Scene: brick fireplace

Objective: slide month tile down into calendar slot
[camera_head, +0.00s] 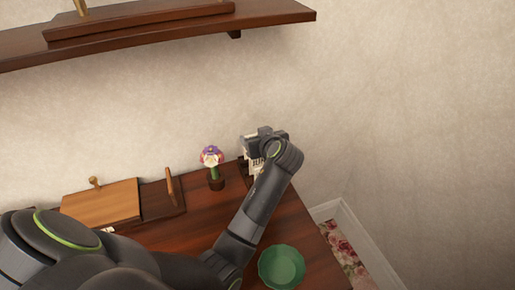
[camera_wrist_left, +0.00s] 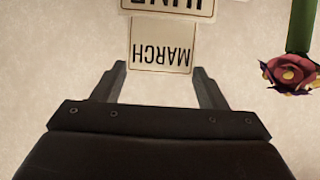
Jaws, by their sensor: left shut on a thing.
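A cream month tile reading MARCH (camera_wrist_left: 160,52) is held between the fingers of my left gripper (camera_wrist_left: 158,68); its lettering is upside down in the left wrist view. Another cream tile reading JUNE (camera_wrist_left: 178,7) is beside its far edge, cut off by the frame top. In the head view my left gripper (camera_head: 264,141) is above the calendar (camera_head: 257,168) at the back of the desk, and the wrist hides much of it. The slot itself cannot be made out. My right gripper is out of view.
A green bowl (camera_head: 282,266) sits near the desk's right edge. A wooden box (camera_head: 103,203) is at left. A shelf (camera_head: 150,38) hangs above.

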